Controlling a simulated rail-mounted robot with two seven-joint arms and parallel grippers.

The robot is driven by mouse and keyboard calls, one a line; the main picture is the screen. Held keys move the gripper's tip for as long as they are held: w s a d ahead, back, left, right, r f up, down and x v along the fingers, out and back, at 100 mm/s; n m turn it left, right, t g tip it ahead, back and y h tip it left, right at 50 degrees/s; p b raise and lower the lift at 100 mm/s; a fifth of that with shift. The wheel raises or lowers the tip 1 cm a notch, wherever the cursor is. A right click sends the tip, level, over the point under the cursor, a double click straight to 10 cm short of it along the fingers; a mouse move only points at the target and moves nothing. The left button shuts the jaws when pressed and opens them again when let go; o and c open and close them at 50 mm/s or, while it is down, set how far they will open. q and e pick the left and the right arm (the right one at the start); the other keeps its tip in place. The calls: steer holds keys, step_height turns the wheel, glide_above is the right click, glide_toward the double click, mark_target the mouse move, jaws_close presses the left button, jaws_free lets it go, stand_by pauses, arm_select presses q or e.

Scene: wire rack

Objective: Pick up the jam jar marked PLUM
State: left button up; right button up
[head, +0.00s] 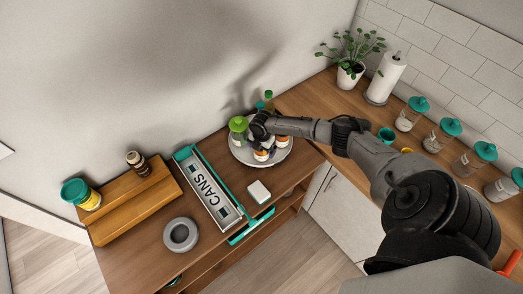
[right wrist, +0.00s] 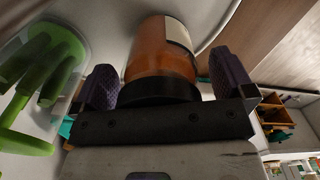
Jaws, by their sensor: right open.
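My right gripper (head: 262,132) is over the round grey tray (head: 240,157) in the head view. In the right wrist view the open gripper (right wrist: 168,84) has a purple-grey finger on each side of an amber jar (right wrist: 158,62) with a pale label and a dark end near the palm. Gaps show between the jar and the fingers. In the head view two small orange-and-white jars show on the tray, one in front (head: 261,155) and one to the right (head: 282,141). No PLUM lettering is readable. My left gripper is not in view.
A green-topped container (head: 238,125) stands close left of the gripper; its green top (right wrist: 45,75) is large in the wrist view. A CANS box (head: 205,190), white block (head: 259,191) and grey ring (head: 181,234) lie nearby. Teal-lidded jars (head: 443,133) line the right counter.

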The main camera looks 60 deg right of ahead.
steer(key=shift+r, duration=0.1)
steer(key=c, duration=1.3)
steer(key=shift+r, duration=0.1)
